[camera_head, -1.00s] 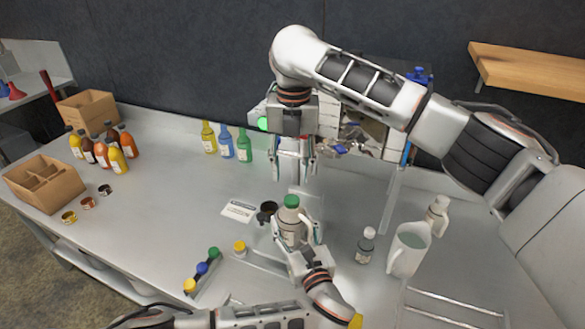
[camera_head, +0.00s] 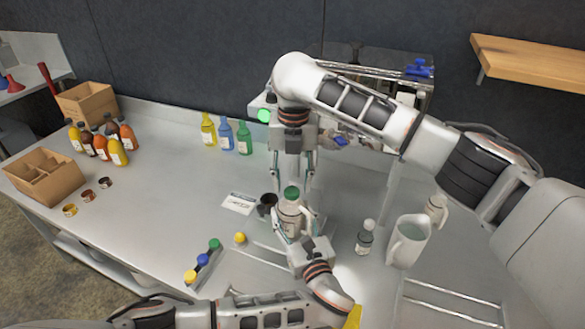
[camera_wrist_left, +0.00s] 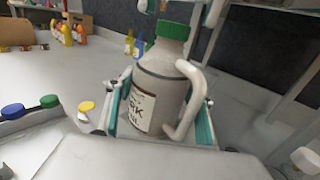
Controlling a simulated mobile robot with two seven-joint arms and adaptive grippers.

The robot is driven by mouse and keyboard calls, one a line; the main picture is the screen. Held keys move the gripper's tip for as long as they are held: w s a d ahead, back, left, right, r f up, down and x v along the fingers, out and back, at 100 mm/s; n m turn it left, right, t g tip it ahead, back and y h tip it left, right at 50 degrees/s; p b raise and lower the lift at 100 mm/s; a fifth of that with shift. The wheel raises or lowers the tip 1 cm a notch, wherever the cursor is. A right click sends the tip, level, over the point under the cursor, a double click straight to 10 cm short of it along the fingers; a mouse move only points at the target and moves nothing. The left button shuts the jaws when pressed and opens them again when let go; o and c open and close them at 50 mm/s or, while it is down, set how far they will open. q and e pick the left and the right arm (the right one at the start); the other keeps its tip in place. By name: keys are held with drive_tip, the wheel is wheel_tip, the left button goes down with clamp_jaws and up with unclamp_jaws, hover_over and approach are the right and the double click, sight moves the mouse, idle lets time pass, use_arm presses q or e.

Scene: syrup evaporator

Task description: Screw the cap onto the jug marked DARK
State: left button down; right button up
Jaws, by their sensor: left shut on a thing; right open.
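A pale grey jug (camera_head: 291,219) with a handle stands upright in my left gripper (camera_head: 291,226), which is shut on its body from the near side. In the left wrist view, the jug (camera_wrist_left: 158,92) has a label ending in "RK", partly hidden. A green cap (camera_head: 291,192) sits on the jug's mouth; it also shows in the left wrist view (camera_wrist_left: 174,31). How tightly it sits, I cannot tell. My right gripper (camera_head: 294,176) points down above the cap, open, its fingers to either side and just above it.
A small bottle (camera_head: 364,242) and a pitcher (camera_head: 408,243) stand right.

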drive_tip(key=shift+f, duration=0.85)
clamp_jaws()
drive_tip(key=m, duration=0.9)
drive_tip(key=shift+m, duration=0.4)
unclamp_jaws()
